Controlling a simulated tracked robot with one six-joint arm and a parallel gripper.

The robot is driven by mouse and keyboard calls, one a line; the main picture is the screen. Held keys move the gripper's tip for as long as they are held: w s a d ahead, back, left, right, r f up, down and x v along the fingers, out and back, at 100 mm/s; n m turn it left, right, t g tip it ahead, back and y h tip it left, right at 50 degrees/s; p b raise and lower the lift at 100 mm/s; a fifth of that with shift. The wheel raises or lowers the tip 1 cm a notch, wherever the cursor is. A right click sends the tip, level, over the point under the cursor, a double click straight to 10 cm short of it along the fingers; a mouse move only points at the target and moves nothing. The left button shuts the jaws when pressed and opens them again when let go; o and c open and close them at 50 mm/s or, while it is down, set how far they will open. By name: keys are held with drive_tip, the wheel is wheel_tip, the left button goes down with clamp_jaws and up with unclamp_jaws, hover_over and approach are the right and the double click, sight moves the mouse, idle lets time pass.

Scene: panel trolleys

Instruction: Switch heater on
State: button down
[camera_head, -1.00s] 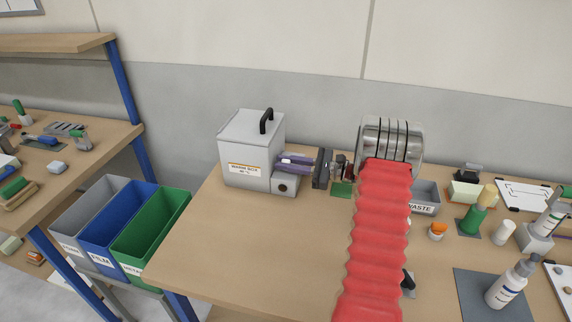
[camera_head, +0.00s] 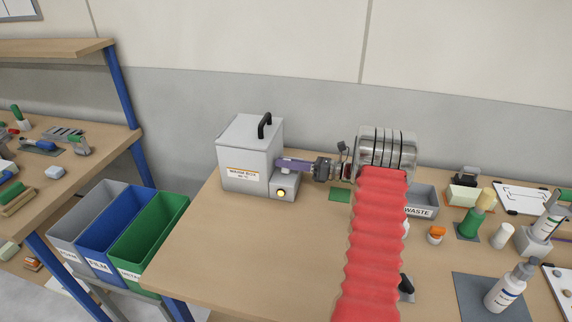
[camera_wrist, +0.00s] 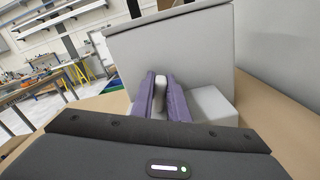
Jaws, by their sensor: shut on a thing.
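The heater is a light grey box labelled "WARM BOX" (camera_head: 246,150) with a black lid handle, standing on the wooden bench. A small grey switch housing (camera_head: 290,186) is at its right side, and a round lamp (camera_head: 281,194) on its front glows yellow. My gripper (camera_head: 284,164) reaches in from the right with its purple fingers just above the housing. In the wrist view, my gripper (camera_wrist: 160,98) is shut on a pale upright switch lever (camera_wrist: 160,84) between its fingers. The lever's base is hidden by the fingers.
My red-sleeved arm crosses the bench. Grey, blue and green bins (camera_head: 152,237) are at the left. The front left bench top is clear.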

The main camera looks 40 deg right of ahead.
drive_tip(key=shift+d, duration=0.1)
idle(0.4)
drive_tip(key=c, duration=1.7)
unclamp_jaws()
drive_tip(key=v, duration=1.3)
drive_tip(key=shift+s+d+f, duration=0.1)
drive_tip(key=shift+s+d, duration=0.1)
drive_tip(key=shift+d, duration=0.05)
